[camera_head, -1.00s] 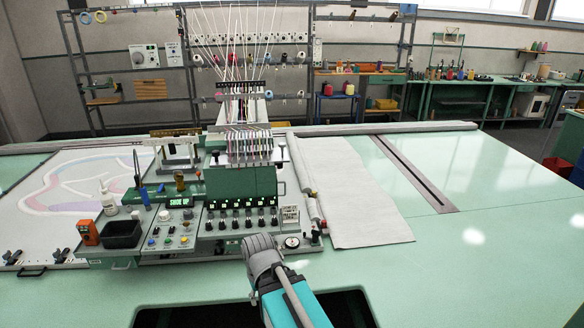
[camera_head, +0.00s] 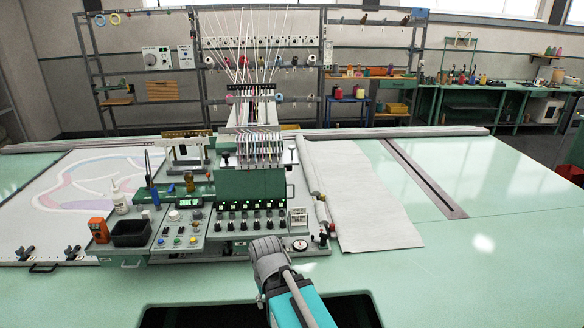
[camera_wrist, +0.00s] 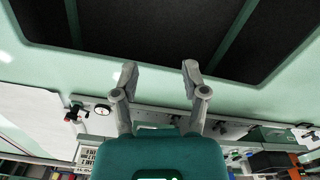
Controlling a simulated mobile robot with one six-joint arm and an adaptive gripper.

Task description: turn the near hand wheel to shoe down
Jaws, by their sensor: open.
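The carriage's green display (camera_head: 188,203) reads what looks like "SHOE UP". A small dark knob (camera_head: 323,239), which may be the near hand wheel, sits at the right front corner of the carriage. In the wrist view a red and black knob (camera_wrist: 73,114) shows beside the round dial, left of my gripper. I cannot tell for sure which part is the near hand wheel. My gripper (camera_wrist: 157,72) is open and empty, its two fingers apart. In the head view my gripper (camera_head: 268,258) is in front of the carriage's front edge, hiding part of it.
The round dial (camera_head: 300,245) sits at the carriage's front right. A row of black knobs (camera_head: 250,222) lines the panel. A black tray (camera_head: 130,233) and an orange box (camera_head: 98,229) stand at left. A dark opening (camera_head: 200,316) lies in the near table. The right tabletop (camera_head: 480,240) is clear.

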